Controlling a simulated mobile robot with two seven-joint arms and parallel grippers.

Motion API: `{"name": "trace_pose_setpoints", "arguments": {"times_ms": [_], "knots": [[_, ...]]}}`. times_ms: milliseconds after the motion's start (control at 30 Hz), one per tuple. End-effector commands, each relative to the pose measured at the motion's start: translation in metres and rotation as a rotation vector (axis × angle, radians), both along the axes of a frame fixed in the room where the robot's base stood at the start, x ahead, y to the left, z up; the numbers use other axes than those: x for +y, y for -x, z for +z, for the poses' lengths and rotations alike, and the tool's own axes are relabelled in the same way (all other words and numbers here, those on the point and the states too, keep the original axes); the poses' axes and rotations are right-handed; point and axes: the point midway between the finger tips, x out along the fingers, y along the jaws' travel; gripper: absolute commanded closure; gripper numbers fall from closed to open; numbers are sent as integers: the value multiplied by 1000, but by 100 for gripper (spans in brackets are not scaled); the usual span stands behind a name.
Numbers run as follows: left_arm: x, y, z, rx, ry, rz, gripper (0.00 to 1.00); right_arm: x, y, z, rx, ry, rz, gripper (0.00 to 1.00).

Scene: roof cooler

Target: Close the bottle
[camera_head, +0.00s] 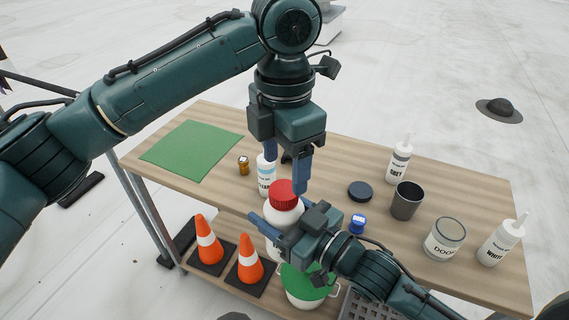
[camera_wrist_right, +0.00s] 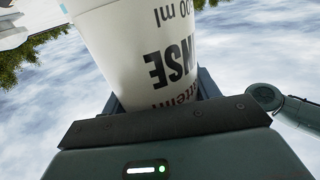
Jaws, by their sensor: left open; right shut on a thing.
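A white bottle (camera_head: 285,215) with a red cap (camera_head: 285,190) on top stands upright near the front edge of the table. I cannot tell whether the cap is screwed tight. My right gripper (camera_head: 284,228) is shut on the bottle's body from the front right. In the right wrist view the bottle (camera_wrist_right: 150,45) fills the space between the fingers, with black lettering that looks upside down. My left gripper (camera_head: 285,174) is open and points down just above the cap, one finger at its right side. Whether it touches the cap is unclear.
Behind stands a white squeeze bottle (camera_head: 265,176), partly hidden, and a small amber jar (camera_head: 243,165). A green mat (camera_head: 192,149) lies left.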

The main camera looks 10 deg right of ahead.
Motion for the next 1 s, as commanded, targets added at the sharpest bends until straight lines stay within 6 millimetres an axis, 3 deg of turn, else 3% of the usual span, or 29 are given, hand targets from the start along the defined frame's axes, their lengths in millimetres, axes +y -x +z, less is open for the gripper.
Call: {"name": "trace_pose_setpoints", "arguments": {"times_ms": [167,367,1000], "knots": [[0,0,0,0,0,29,40,0,0,0,-1,-1,0,100],[0,0,3,-1,1,284,40,0,0,0,-1,-1,0,100],[0,0,16,-7,4,1687,40,0,0,0,-1,-1,0,100]]}}
